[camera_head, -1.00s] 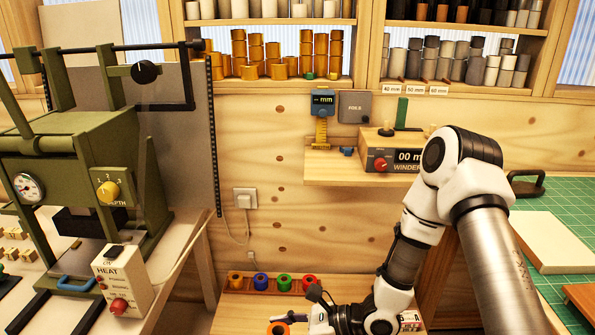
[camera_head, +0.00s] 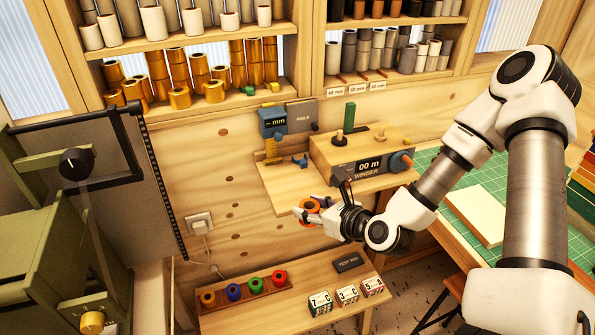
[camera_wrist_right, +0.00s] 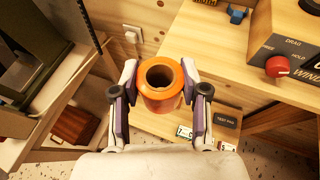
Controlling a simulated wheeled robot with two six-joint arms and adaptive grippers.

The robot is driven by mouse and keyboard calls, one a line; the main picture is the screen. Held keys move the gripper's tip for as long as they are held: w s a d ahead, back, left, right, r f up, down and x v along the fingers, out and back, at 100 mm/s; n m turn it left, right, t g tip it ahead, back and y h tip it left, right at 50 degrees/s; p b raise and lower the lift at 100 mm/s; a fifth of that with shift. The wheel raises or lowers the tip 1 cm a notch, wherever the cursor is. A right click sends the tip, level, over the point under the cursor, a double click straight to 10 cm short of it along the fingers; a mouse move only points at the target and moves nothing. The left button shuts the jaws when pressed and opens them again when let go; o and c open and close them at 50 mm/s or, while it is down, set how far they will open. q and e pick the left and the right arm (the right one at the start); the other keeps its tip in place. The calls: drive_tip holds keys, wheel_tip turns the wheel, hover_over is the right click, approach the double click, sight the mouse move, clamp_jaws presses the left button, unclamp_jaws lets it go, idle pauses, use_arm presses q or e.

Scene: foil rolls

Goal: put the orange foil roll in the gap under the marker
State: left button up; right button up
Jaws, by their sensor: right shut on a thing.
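The orange foil roll (camera_head: 312,205) is held by my right gripper (camera_head: 308,212), in front of the winder shelf's front edge. In the right wrist view the roll (camera_wrist_right: 160,100) stands between the two fingers (camera_wrist_right: 160,86), its open end towards the camera. The wall shelf (camera_head: 190,112) holds stacks of gold rolls (camera_head: 180,98) of different heights. I cannot tell which of these is the task's marker, nor make out the gap. My left gripper is not in view.
The winder (camera_head: 370,166) and a blue mm gauge (camera_head: 272,122) stand on the small wooden shelf. Below, a rack (camera_head: 240,300) holds several coloured rolls, beside number boxes (camera_head: 347,294) and a test pad (camera_head: 348,262). An olive machine (camera_head: 50,240) occupies the left.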

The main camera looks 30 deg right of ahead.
drive_tip(key=shift+w+d+f+b, duration=0.45)
drive_tip(key=shift+w+b, duration=0.05)
drive_tip(key=shift+b, duration=0.5)
drive_tip(key=w, duration=0.4)
drive_tip(key=w+d+b, duration=0.1)
drive_tip(key=w, duration=0.4)
drive_tip(key=w+d+f+b, duration=0.1)
drive_tip(key=w, duration=0.3)
drive_tip(key=shift+w+d, duration=0.2)
drive_tip(key=shift+w, duration=0.05)
drive_tip(key=shift+w+d, duration=0.25)
drive_tip(key=shift+w, duration=0.05)
drive_tip(key=shift+d+f+b, duration=0.15)
drive_tip(key=shift+f+b, duration=0.15)
drive_tip(key=shift+b, duration=0.05)
wheel_tip(320, 180, down, 3)
drive_tip(key=shift+r+b, duration=0.1)
drive_tip(key=shift+b, duration=0.5)
drive_tip(key=shift+w, duration=0.2)
drive_tip(key=shift+s, duration=0.15)
drive_tip(key=o, duration=1.2)
drive_tip(key=shift+c, duration=0.2)
drive_tip(key=shift+f, duration=0.2)
